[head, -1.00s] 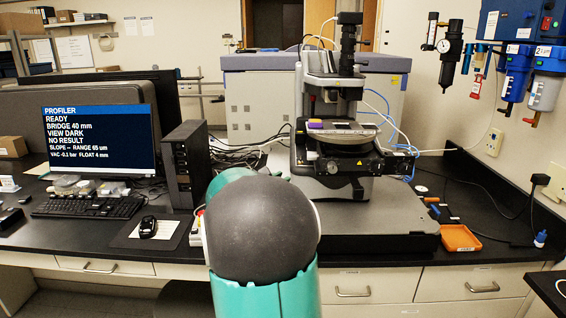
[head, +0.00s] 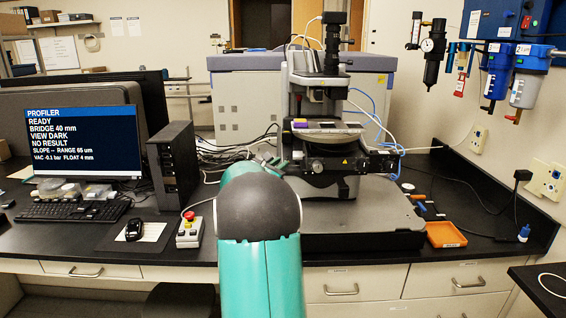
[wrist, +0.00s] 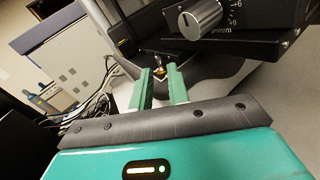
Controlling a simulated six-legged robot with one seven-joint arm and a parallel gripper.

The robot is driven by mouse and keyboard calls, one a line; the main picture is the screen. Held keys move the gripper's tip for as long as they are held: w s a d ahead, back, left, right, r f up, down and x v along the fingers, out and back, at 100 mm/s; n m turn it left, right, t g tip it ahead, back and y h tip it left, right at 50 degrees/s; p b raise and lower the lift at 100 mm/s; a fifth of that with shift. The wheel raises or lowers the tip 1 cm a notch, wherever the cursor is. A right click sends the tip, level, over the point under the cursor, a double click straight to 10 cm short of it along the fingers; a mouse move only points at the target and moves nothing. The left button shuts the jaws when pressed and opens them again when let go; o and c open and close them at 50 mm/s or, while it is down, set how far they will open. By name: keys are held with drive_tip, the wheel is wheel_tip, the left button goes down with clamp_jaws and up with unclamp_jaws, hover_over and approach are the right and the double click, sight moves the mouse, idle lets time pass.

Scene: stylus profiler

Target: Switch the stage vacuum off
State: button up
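The stylus profiler (head: 318,130) stands on the bench, with a round stage (head: 330,131) bearing small samples. The monitor (head: 82,140) reads "READY" and "VAC -0.1 bar". In the wrist view, my gripper (wrist: 160,76) has its two green fingers apart with a gap between them. A small metal part with yellow at its base (wrist: 158,70) shows just beyond the fingertips; it looks like a toggle, but its setting and any contact are unclear. A silver knob with a numbered dial (wrist: 200,18) is above right. In the head view, my arm mostly hides the gripper.
A control box with a red button (head: 189,229) stands left of my arm. An orange tray (head: 445,234) lies at right on the bench. Cables (head: 235,150) run behind the arm. A computer tower (head: 175,165) and mouse (head: 134,229) are at left.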

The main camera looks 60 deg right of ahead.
sight(287, 159)
drive_tip(key=shift+s+d, duration=0.1)
drive_tip(key=shift+d, duration=1.45)
clamp_jaws()
